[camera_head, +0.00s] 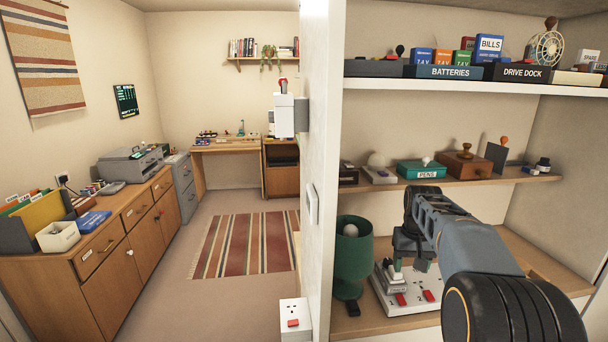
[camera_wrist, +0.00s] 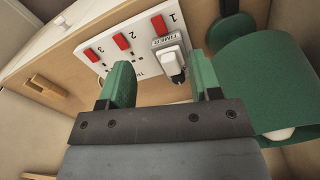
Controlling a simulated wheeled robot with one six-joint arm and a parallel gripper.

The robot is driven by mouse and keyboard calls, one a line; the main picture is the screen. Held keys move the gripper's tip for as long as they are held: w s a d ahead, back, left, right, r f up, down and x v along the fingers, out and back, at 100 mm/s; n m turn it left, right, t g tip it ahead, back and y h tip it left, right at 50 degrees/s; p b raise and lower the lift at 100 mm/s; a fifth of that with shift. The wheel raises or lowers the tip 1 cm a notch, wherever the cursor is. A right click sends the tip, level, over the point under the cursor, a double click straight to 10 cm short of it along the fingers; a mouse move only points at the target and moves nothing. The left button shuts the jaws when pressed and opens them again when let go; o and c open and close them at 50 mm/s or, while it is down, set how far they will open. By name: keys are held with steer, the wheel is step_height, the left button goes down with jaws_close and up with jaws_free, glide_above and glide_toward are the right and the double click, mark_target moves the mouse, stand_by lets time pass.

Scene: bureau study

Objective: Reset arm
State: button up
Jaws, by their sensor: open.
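My arm reaches from the lower right of the head view into the shelf unit. My gripper (camera_head: 412,262) points down over a white socket panel (camera_head: 433,299) on the lower shelf. In the wrist view my gripper (camera_wrist: 160,85) is open, with its two green fingers apart and nothing between them. The socket panel (camera_wrist: 97,57) has red switches numbered 1, 2 and 3. A plug-like white piece (camera_wrist: 171,57) sits at position 1, labelled TIMER, beyond the right finger. I cannot tell whether a finger touches it.
A green lamp (camera_head: 352,252) stands close left of my gripper. The middle shelf (camera_head: 400,184) above holds a teal PENS box (camera_head: 421,169) and a wooden box (camera_head: 466,165). A white partition (camera_head: 318,240) borders the shelves. Open floor (camera_head: 180,290) lies left.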

steer(key=s+a+f+t, duration=0.1)
steer(key=s+a, duration=0.4)
steer(key=s, duration=0.6)
steer(key=s+a+f+n+t, duration=0.1)
steer(key=s+a, duration=0.4)
steer(key=s, duration=0.6)
steer(key=shift+s+a+f+n+t, duration=0.15)
steer(key=shift+s+f+n+t, duration=0.2)
steer(key=shift+f+t, duration=0.5)
